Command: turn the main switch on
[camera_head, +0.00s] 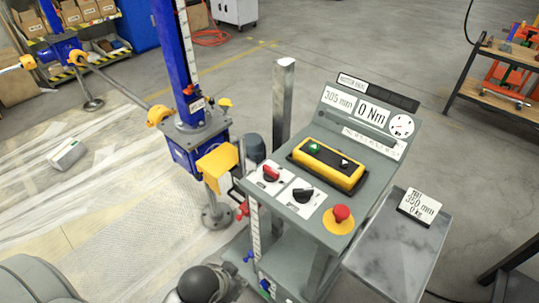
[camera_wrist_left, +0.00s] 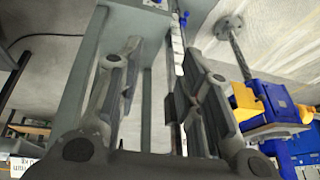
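The grey control panel (camera_head: 316,230) stands right of centre in the head view. On its left part, a red rotary knob (camera_head: 270,174) sits on a white plate, beside a black rotary knob (camera_head: 303,194) on a second plate. I cannot read their labels, so which is the main switch is not certain. My left gripper (camera_head: 232,280) is low at the bottom of the head view, below and left of the panel. In the left wrist view its two fingers (camera_wrist_left: 161,55) are spread apart with nothing held; grey stand parts show behind them. My right gripper is not seen.
A yellow button box (camera_head: 328,164) and a red emergency stop (camera_head: 341,214) are also on the panel. The blue screw jack (camera_head: 196,140) with yellow guards stands close to its left. A grey side table (camera_head: 395,252) with a small display is at right.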

